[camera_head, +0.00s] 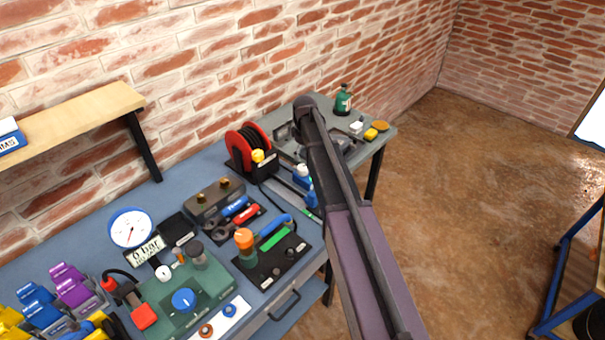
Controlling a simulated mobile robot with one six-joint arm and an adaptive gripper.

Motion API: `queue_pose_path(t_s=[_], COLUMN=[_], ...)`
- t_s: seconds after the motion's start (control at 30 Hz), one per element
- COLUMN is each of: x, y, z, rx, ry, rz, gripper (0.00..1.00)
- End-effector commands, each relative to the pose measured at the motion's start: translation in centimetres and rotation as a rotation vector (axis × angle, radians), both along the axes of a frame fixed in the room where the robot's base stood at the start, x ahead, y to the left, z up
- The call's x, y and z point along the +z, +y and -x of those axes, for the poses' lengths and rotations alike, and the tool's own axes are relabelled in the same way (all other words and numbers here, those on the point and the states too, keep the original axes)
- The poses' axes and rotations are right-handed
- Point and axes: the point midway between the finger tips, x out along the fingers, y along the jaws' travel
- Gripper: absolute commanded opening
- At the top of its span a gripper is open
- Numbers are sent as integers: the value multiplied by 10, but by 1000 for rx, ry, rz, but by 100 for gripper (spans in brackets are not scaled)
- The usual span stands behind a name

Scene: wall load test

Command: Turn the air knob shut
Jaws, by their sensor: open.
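A round blue knob (184,300) with a light pointer mark sits on a green panel (208,283) on the blue bench. An orange knob (244,238) stands on a dark plate (274,262) to the right of it, beside a blue lever handle (275,224). No readable label shows which of these is the air knob. My arm reaches from the bottom edge up over the bench's right end, away from both knobs. My gripper cannot be made out.
A round white gauge (130,228) stands behind the green panel, with a sign reading 6 bar (145,250). A red hose reel (248,148) stands near the brick wall. Coloured blocks (68,285) crowd the left. A wooden shelf (75,125) overhangs the back left.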

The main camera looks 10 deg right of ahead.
Motion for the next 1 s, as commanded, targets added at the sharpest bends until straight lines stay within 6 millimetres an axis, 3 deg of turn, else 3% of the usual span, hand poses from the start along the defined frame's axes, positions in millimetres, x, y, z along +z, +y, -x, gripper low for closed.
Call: queue_pose_path(t_s=[0.6,1.0], x=[-51,-71], y=[0,0], z=[1,1], rx=[-1,-2], ry=[0,0], rz=[0,0], gripper=[93,93])
